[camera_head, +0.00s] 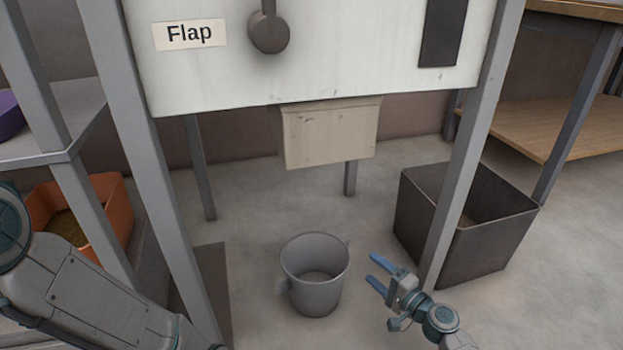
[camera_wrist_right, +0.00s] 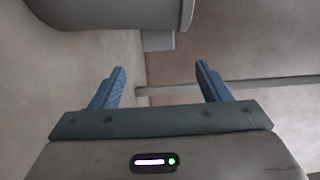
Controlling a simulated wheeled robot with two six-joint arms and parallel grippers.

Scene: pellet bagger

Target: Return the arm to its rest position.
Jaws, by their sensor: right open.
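My right gripper (camera_head: 379,275) is open and empty, low in the head view, just right of a grey bucket (camera_head: 316,296). Its blue fingers point up and left and stand apart from the bucket in the picture. In the right wrist view the two blue fingers (camera_wrist_right: 160,85) are spread with nothing between them. A grey rounded body that looks like the bucket (camera_wrist_right: 120,12) shows at the top of that view. My left arm comes in at the lower left of the head view; its gripper is out of the picture.
A white machine panel (camera_head: 350,70) labelled "Flap" stands above on grey legs, with a beige chute (camera_head: 331,133) over the floor. A dark open bin (camera_head: 490,245) is right of my right gripper, behind a leg. An orange bin (camera_head: 112,215) sits at left.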

